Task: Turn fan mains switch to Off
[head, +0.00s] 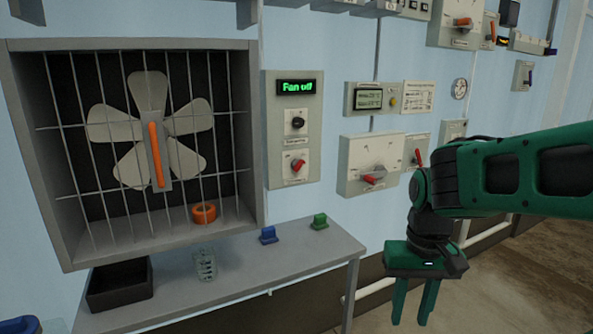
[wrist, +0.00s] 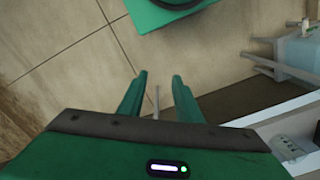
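The small labels are too blurred to read, so I cannot confirm which is the fan mains switch. My gripper (head: 413,303) points down, well right of and below this panel. It is open and empty; its fingers are also apart in the wrist view (wrist: 160,90).
A barred cage (head: 252,130) holds the still fan (head: 190,117) and an orange ring (head: 203,213). A grey shelf (head: 240,272) bears a black bin (head: 120,285), blue clip (head: 268,235) and green clip (head: 319,222). A larger box with a red handle (head: 374,177) hangs nearer my arm.

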